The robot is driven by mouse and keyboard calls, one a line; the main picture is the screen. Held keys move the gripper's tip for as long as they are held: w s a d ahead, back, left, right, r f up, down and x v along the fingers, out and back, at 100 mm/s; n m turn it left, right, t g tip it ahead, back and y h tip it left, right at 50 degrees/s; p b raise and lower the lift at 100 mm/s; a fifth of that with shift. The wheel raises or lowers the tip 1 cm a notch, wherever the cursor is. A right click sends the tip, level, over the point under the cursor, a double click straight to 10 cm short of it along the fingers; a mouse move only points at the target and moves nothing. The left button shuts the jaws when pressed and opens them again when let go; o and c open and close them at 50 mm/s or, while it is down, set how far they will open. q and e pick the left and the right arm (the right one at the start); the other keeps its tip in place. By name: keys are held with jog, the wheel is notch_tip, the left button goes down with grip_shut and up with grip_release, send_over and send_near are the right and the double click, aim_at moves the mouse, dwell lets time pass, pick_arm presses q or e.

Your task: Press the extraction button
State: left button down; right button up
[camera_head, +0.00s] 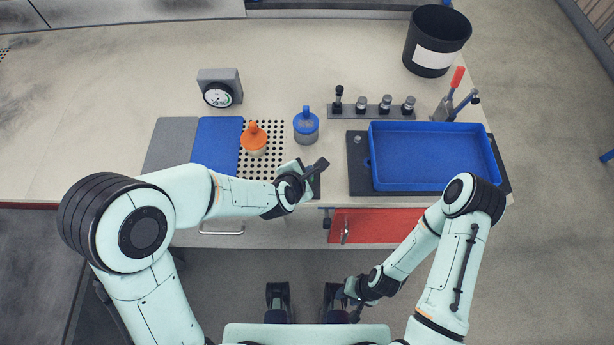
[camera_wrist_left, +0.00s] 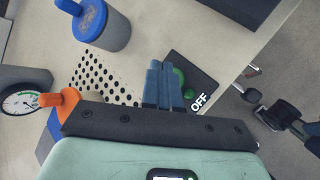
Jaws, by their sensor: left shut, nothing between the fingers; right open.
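In the left wrist view a black panel (camera_wrist_left: 203,74) marked OFF lies at the table's front edge. A green button (camera_wrist_left: 179,76) on it is partly hidden behind my left gripper's fingers. My left gripper (camera_wrist_left: 162,82) is shut and empty, its fingers overlapping the panel's left side in that view. I cannot tell whether the fingertips touch the button. In the head view my left gripper (camera_head: 317,166) is over the front edge of the table and covers most of the panel. My right gripper (camera_head: 355,312) is open and empty, low in front of the table.
A perforated plate (camera_head: 270,166) lies beside the panel, with an orange-topped jar (camera_head: 254,140) and a blue-lidded jar (camera_head: 306,126) close by. A gauge (camera_head: 218,94) stands behind. A blue tray (camera_head: 435,184) is at the right. A red drawer (camera_head: 375,226) is under the table.

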pick_arm(q)
notch_tip(320, 180, up, 6)
jog(key=p, duration=0.4)
pick_arm(e)
jog(key=r, duration=0.1)
jog(key=w+r, duration=0.1)
jog(key=r, duration=0.2)
jog(key=shift+w+r, duration=0.4)
